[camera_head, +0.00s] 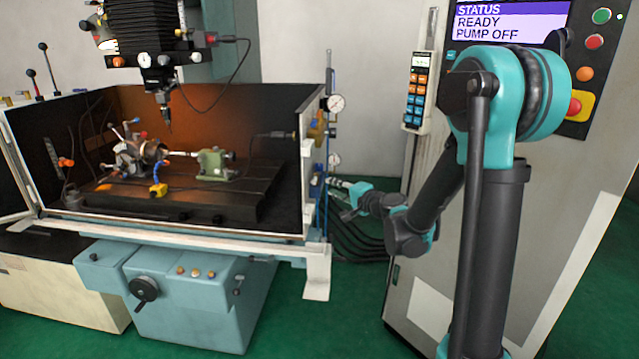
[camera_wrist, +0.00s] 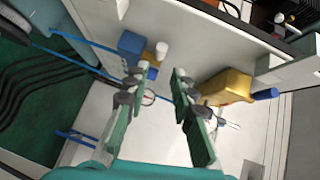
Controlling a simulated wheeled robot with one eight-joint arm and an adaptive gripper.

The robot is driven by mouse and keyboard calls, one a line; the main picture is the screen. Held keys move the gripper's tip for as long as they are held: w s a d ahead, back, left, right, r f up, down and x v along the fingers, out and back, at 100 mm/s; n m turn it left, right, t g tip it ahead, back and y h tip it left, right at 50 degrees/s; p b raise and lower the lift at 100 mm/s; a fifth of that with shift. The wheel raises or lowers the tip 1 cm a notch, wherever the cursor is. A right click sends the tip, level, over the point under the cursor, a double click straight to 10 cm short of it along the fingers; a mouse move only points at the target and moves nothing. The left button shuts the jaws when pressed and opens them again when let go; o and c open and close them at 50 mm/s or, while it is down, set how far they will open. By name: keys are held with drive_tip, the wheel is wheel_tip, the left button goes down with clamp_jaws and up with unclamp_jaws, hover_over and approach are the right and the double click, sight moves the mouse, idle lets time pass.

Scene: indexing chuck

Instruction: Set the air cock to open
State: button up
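My gripper (camera_head: 328,183) is beside the right outer wall of the machine enclosure, below a pressure gauge. In the wrist view its two green-padded fingers (camera_wrist: 158,78) are spread apart with nothing clearly held between them. A yellow fitting with a blue end (camera_wrist: 230,88) lies just right of the fingers. A blue block with a white cap (camera_wrist: 135,46) lies beyond the left finger. A yellow fitting (camera_head: 317,128) also shows on the wall in the head view. I cannot tell surely which part is the air cock, and its handle position is unclear.
A round gauge (camera_head: 335,103) stands above the fittings. Thin blue air lines run along the wall. Black hoses (camera_head: 357,240) hang below my forearm. The control cabinet (camera_head: 425,270) stands close on the right. Green floor (camera_head: 345,320) is clear in front.

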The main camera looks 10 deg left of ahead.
sight(315, 182)
drive_tip(key=x, duration=0.8)
drive_tip(key=shift+w+a, duration=0.1)
drive_tip(key=shift+a, duration=0.15)
drive_tip(key=shift+c, duration=0.5)
clamp_jaws()
